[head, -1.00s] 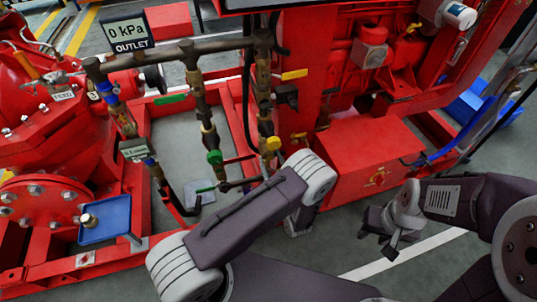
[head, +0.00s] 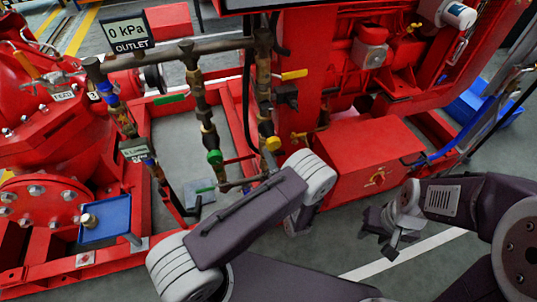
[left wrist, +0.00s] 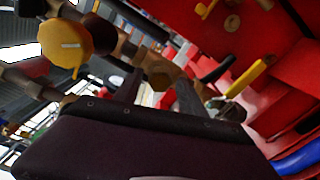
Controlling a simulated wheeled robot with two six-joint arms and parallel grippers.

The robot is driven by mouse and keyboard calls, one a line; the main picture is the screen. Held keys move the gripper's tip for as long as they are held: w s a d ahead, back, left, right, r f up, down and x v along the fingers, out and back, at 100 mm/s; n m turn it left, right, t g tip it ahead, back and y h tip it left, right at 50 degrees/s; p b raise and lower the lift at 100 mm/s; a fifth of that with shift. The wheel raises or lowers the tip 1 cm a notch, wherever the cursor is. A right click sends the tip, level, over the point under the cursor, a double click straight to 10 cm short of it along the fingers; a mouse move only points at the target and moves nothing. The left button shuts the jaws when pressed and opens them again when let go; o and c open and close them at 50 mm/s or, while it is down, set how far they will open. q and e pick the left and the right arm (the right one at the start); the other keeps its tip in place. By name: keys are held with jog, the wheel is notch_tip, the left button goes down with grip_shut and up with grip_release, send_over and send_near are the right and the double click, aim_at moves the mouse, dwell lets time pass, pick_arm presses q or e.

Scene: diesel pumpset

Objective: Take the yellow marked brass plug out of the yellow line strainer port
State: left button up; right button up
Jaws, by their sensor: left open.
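In the head view, the yellow line is the right-hand vertical pipe, with a yellow lever (head: 294,75) and a round yellow part (head: 272,143) low on it. In the left wrist view, a round yellow cap with a white mark (left wrist: 65,40) is at upper left. A brass hex-shaped piece (left wrist: 159,74), perhaps the plug, shows between the fingers of my left gripper (left wrist: 158,88). The fingers are apart; I cannot tell whether they touch it. In the head view my own arm hides the left fingertips. My right gripper (head: 380,232) hangs empty over the floor, its fingers seemingly apart.
A green-marked pipe (head: 214,157) runs just left of the yellow one. A blue tray (head: 105,222) sits at lower left. A red box (head: 370,150) and engine frame stand close on the right. Another yellow lever (left wrist: 247,78) is right of the left fingers.

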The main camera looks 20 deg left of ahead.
pick_arm(q)
jog(key=m, duration=0.3)
jog(key=shift+m, duration=0.4)
grip_shut()
dwell(0.3)
jog(key=n, duration=2.4)
